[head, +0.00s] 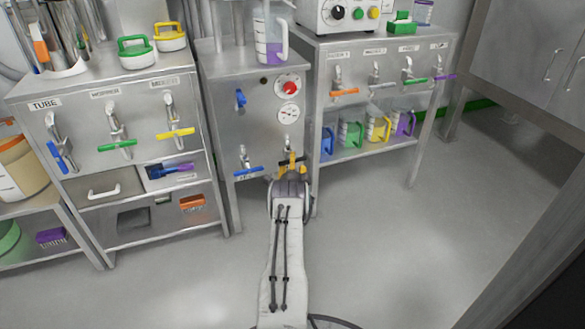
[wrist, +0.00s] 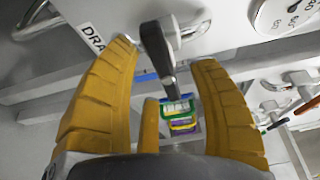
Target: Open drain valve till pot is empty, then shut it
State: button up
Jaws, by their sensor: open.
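My gripper (head: 291,163) is at the lower right of the central steel cabinet's front (head: 225,125). In the wrist view its yellow fingers (wrist: 165,58) are open. A dark grey valve lever (wrist: 156,48) hangs between them, with gaps visible on both sides. A label reading "DRA" (wrist: 91,38), partly hidden by the left finger, is beside this valve. In the head view the valve's metal body (head: 288,144) shows above my gripper; its handle is mostly hidden. A clear jug with purple liquid (head: 270,50) stands at the cabinet top; I cannot tell if it is the pot.
A blue-handled valve (head: 248,171) is just left of my gripper. Gauges (head: 289,113) are above. Cabinets with coloured valves stand on both sides, and coloured jugs (head: 378,128) sit on the right shelf. The floor (head: 390,255) at front right is clear.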

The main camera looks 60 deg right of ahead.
jog(key=shift+w+d, duration=0.25)
jog(key=shift+d, duration=0.2)
jog(key=shift+c, duration=0.2)
grip_shut()
dwell(0.4)
